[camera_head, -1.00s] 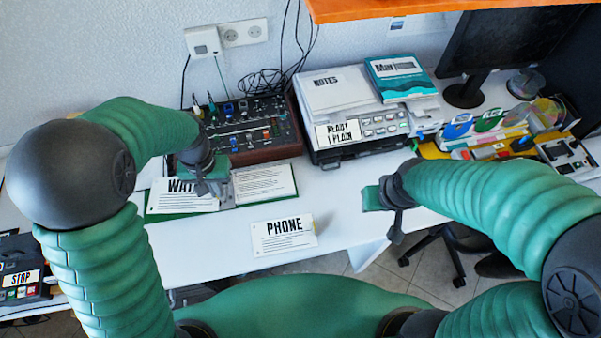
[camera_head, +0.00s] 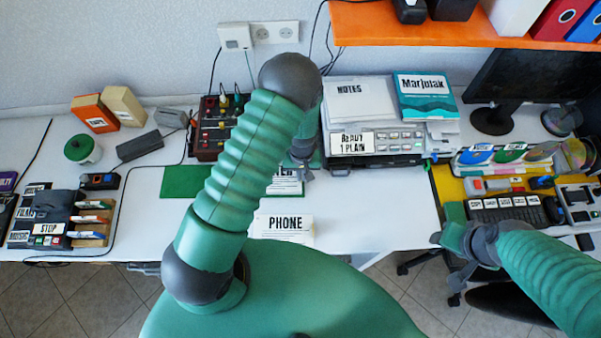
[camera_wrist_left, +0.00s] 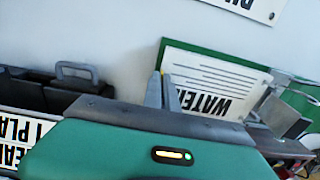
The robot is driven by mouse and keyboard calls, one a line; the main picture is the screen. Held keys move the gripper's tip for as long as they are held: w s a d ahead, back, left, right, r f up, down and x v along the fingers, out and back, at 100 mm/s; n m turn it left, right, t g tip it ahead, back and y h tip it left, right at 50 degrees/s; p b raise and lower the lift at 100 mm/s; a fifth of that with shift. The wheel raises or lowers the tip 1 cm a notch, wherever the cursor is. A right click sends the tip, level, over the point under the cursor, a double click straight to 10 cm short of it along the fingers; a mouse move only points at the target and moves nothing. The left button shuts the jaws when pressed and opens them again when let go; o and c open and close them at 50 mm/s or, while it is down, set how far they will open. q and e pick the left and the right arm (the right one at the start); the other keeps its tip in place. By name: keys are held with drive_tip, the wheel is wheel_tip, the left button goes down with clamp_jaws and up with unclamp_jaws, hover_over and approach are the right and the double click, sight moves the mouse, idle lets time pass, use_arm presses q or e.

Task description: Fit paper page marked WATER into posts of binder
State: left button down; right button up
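The WATER page (camera_head: 286,187) is a white sheet at the right part of the green binder (camera_head: 185,181); my left arm hides much of both. The binder's left leaf is bare green. My left gripper (camera_head: 304,172) is at the page's right edge. In the left wrist view its two grey fingers (camera_wrist_left: 164,92) are close together at the edge of the WATER page (camera_wrist_left: 212,82), which appears pinched between them. A metal part (camera_wrist_left: 285,117) shows at the right there; I cannot make out the posts clearly. My right gripper (camera_head: 452,248) is at the right, away from the page.
A PHONE page (camera_head: 282,227) lies at the table's front edge. A control box (camera_head: 208,130) stands behind the binder. A READY 1 PLAIN machine (camera_head: 375,145) with NOTES papers stands right of the left gripper. A yellow tray (camera_head: 450,190) is farther right.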

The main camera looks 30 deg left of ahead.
use_arm(q)
drive_tip(key=shift+d, duration=0.25)
drive_tip(key=c, duration=1.9)
unclamp_jaws()
drive_tip(key=shift+r, duration=0.1)
drive_tip(key=shift+o, duration=1)
drive_tip(key=shift+a, duration=0.45)
wheel_tip(320, 180, up, 13)
drive_tip(key=s+d+r+m+t, duration=0.2)
drive_tip(key=s+r+m, duration=0.4)
drive_tip(key=s+r, duration=0.3)
drive_tip(key=shift+d+r+t, duration=0.3)
drive_tip(key=shift+d+r, duration=0.2)
drive_tip(key=shift+r, duration=0.25)
